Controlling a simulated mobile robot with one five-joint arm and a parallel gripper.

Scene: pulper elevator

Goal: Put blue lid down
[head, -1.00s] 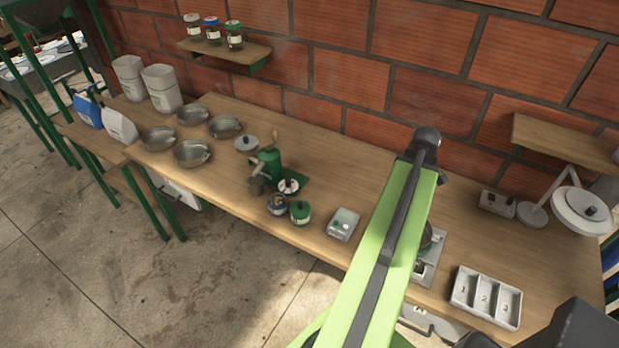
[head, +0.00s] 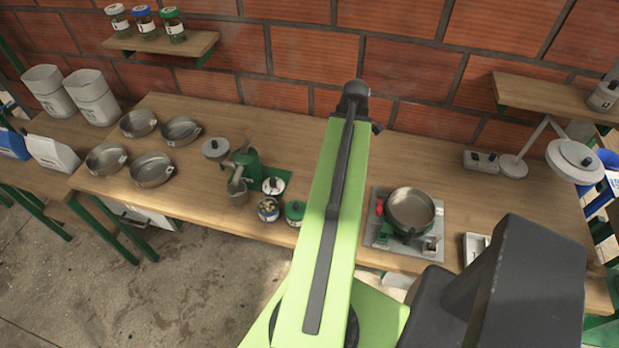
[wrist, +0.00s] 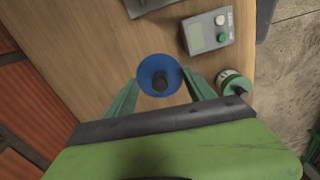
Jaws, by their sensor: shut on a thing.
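The blue lid (wrist: 150,68), round with a dark knob, shows in the wrist view between the two green fingers of my gripper (wrist: 160,85). My gripper is shut on it and holds it over the wooden table (wrist: 110,60). How high it is above the table is hard to tell. In the head view my arm hides both the gripper and the lid. A small jar with a blue and white label (head: 268,209) stands at the table's front edge, beside a green-lidded jar (head: 295,212), which also shows in the wrist view (wrist: 232,84).
A grey box with buttons (wrist: 208,31) is near the lid in the wrist view. A green grinder (head: 245,165) and several metal pans (head: 152,169) stand to the left, a pan on a burner (head: 410,208) to the right. A wall shelf (head: 160,44) holds jars.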

